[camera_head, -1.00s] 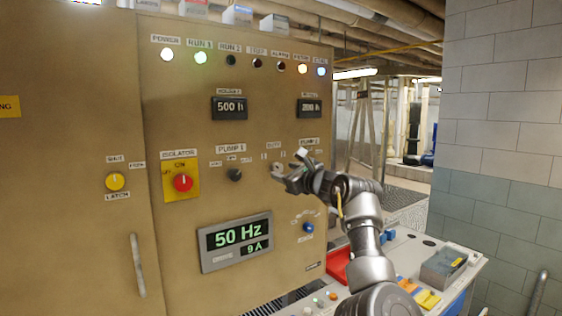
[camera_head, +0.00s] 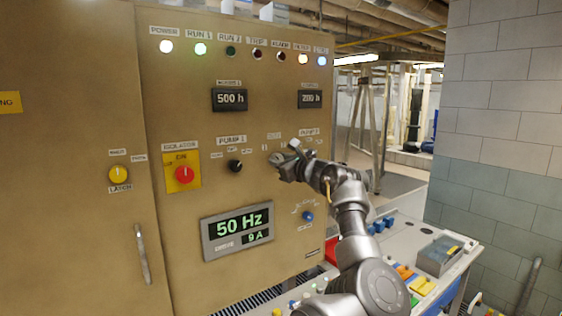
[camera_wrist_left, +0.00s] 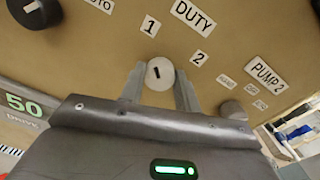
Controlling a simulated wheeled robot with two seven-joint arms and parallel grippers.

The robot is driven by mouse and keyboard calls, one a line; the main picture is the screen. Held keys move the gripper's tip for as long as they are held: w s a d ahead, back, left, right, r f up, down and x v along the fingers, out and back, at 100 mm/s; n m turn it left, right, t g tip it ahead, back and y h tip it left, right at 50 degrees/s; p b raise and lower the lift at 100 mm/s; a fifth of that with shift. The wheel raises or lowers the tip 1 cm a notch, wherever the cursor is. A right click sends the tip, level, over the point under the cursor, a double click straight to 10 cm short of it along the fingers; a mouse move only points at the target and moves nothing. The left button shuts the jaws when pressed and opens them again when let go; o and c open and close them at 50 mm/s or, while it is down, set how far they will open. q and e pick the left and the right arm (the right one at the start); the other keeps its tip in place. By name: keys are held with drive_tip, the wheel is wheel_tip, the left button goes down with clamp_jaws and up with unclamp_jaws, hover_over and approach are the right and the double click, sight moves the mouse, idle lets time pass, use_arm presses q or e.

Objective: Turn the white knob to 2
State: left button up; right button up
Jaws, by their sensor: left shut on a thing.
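The white knob (camera_wrist_left: 160,75) is on the tan panel (camera_wrist_left: 100,50) below the DUTY label (camera_wrist_left: 194,17). It has a short dark mark on its face, tilted roughly toward the 1 (camera_wrist_left: 149,26); the 2 (camera_wrist_left: 199,58) is up and right of it. My left gripper (camera_wrist_left: 159,88) is shut on the knob, one finger on each side. In the head view my left gripper (camera_head: 277,163) is at the panel, right of the PUMP 1 knob (camera_head: 235,165), and hides the white knob. My right gripper is not in view.
A dark knob (camera_wrist_left: 36,10) lies up-left and a grey knob (camera_wrist_left: 233,110) lies right of my fingers in the wrist view. The red isolator switch (camera_head: 184,174), blue knob (camera_head: 308,216) and 50 Hz display (camera_head: 238,232) are nearby. A bench with a grey box (camera_head: 440,254) stands at right.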

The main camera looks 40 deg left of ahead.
use_arm(q)
drive_tip(key=shift+f+m+t+b, duration=0.1)
drive_tip(key=shift+m+t+b, duration=0.3)
drive_tip(key=shift+m+b, duration=5.9)
drive_tip(key=m+p, duration=0.5)
drive_tip(key=m, duration=0.1)
drive_tip(key=o, duration=1)
drive_tip(key=shift+a, duration=0.1)
